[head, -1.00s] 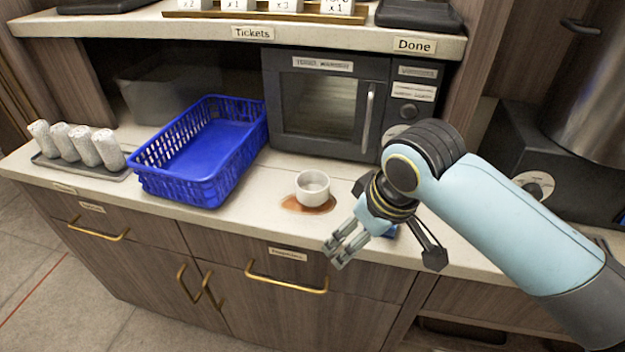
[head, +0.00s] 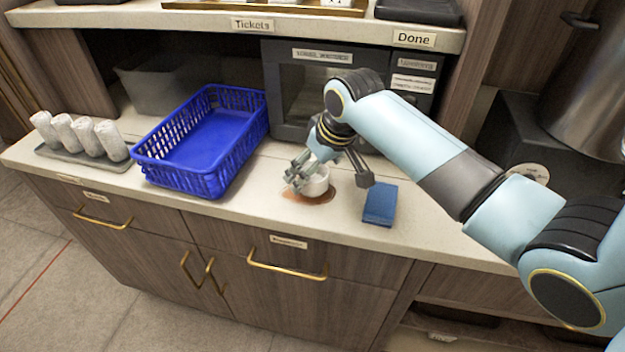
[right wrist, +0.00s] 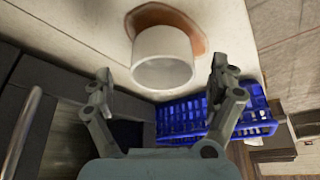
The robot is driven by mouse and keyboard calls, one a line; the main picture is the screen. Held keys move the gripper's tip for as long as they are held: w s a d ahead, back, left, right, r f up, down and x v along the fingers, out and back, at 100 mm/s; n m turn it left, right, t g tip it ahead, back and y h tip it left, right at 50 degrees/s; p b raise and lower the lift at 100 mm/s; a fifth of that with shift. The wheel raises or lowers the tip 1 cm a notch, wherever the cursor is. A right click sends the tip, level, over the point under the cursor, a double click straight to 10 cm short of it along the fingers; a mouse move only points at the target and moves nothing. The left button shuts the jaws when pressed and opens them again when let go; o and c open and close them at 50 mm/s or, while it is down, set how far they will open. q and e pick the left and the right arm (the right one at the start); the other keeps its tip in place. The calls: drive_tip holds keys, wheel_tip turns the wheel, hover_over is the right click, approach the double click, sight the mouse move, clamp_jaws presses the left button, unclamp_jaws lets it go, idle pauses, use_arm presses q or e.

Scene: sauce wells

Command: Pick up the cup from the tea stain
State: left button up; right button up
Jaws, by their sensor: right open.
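A small white cup (head: 316,184) stands upright on the brown tea stain (head: 322,197) on the counter, partly hidden by my right gripper in the head view. The cup (right wrist: 162,58) and the stain (right wrist: 190,27) also show in the right wrist view. My right gripper (head: 296,180) is open at the cup. In the right wrist view its fingers (right wrist: 162,82) are spread wide, one to each side of the cup's rim, with nothing between them gripped. I cannot tell whether a finger touches the cup. My left gripper is not in view.
A blue sponge (head: 380,204) lies on the counter right of the cup. A blue plastic basket (head: 180,182) stands to the left, with wrapped rolls on a grey tray (head: 75,160) beyond it. A dark microwave (head: 290,85) stands behind. The counter's front edge is close.

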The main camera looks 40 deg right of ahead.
drive_tip(key=x, duration=0.3)
drive_tip(key=shift+w+a+f, duration=0.1)
drive_tip(key=shift+w+f, duration=0.1)
drive_tip(key=c, duration=1.3)
